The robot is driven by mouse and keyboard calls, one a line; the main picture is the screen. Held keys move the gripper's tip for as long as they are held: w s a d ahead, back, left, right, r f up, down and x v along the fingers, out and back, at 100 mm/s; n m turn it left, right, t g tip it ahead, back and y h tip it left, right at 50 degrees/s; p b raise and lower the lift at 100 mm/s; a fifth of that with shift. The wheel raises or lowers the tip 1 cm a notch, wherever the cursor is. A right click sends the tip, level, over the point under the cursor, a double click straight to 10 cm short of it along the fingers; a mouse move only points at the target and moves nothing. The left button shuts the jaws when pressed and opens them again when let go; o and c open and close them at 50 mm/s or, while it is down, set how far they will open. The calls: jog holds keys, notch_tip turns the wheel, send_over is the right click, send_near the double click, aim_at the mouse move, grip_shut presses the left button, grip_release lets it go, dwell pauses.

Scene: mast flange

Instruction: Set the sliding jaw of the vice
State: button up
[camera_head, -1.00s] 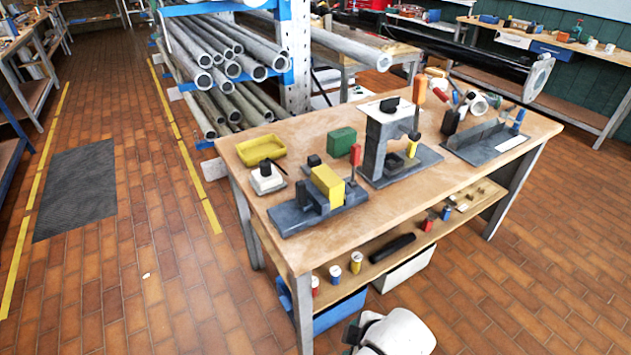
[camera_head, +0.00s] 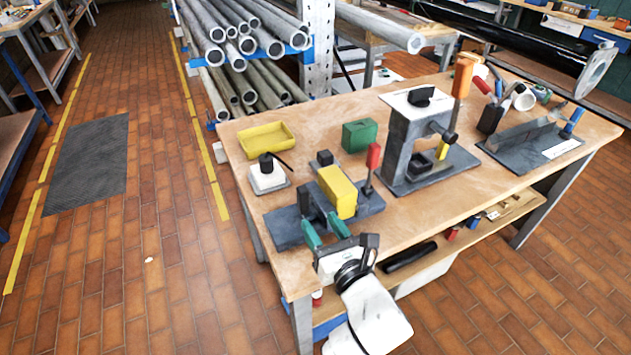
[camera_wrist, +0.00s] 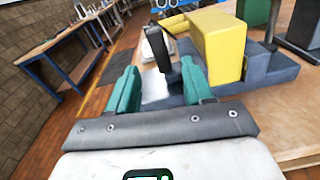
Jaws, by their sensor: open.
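The vice has a dark grey base (camera_head: 285,232) near the front left of the bench. A yellow block (camera_head: 339,193) stands on it, with a dark upright plate (camera_head: 311,201) at its left that may be the sliding jaw. A red-handled lever (camera_head: 373,157) rises at the right end. My gripper (camera_head: 320,220) is open, its green fingers pointing at the dark plate from the front edge. In the wrist view, the dark part (camera_wrist: 163,52) shows between and beyond the fingertips, with the yellow block (camera_wrist: 220,45) to the right. Contact cannot be told.
A white block with a black knob (camera_head: 267,178) and a yellow tray (camera_head: 266,144) stand behind the vice. A green box (camera_head: 359,135) is behind right. A tall grey press (camera_head: 396,150) stands right of the vice. The bench's front edge (camera_head: 290,285) lies under my wrist.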

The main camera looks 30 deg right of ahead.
aim_at(299, 189)
jog(key=shift+n+t, duration=0.3)
jog(key=shift+n, duration=0.5)
jog(key=w+b, duration=0.1)
jog(key=w, duration=0.2)
jog(key=w+b, duration=0.1)
jog(key=w, duration=0.3)
jog(key=w+b, duration=0.1)
jog(key=w, duration=0.3)
jog(key=shift+w+r+b, duration=0.25)
jog(key=shift+r+b, duration=0.1)
jog(key=shift+c, duration=0.5)
grip_shut()
